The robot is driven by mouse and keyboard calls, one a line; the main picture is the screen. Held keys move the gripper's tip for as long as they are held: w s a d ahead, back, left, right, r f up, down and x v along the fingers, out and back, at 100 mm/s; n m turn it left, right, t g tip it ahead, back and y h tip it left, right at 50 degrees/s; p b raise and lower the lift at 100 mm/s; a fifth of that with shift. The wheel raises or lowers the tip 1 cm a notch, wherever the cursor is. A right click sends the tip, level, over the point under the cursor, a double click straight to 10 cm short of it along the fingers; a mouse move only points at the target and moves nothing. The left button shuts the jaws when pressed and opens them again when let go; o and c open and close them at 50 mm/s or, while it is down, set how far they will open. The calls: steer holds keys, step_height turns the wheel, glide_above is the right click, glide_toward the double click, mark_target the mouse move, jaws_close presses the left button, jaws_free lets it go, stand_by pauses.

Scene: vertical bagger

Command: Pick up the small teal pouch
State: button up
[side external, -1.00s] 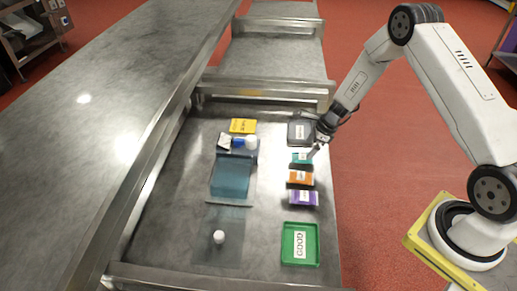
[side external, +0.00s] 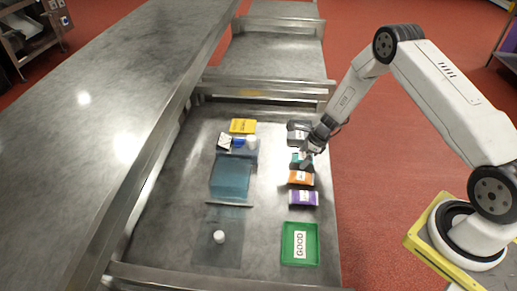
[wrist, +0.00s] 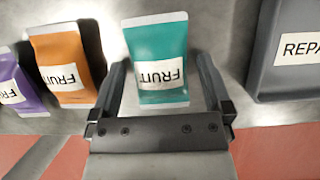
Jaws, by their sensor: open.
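The small teal pouch (wrist: 158,48) has a white FRUIT label and lies near the right side of the metal table. In the side view only part of the pouch (side external: 296,158) shows beside my gripper (side external: 306,155). In the wrist view my gripper (wrist: 162,68) is open, with one finger on each side of the pouch's near part. A gap shows between each finger and the pouch, and its far part extends past the fingertips. I cannot tell the exact height of the fingers over the table.
An orange pouch (side external: 301,178) and a purple pouch (side external: 303,198) lie in line with the teal one. A grey REPACK-type bin (side external: 297,126) is close on the other side. A green GOOD tray (side external: 287,227), blue bagger part (side external: 231,178) and yellow box (side external: 243,126) stand around.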

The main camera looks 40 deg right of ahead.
steer(key=c, duration=1.2)
steer(key=shift+r, duration=0.15)
steer(key=shift+c, duration=0.2)
steer(key=shift+r, duration=0.7)
steer(key=s+a+r, duration=0.2)
steer(key=s+r, duration=0.9)
steer(key=s, duration=0.2)
steer(key=shift+s+a+r, duration=0.2)
steer(key=shift+s+a, duration=0.15)
steer(key=shift+s, duration=0.05)
steer(key=shift+w, duration=0.15)
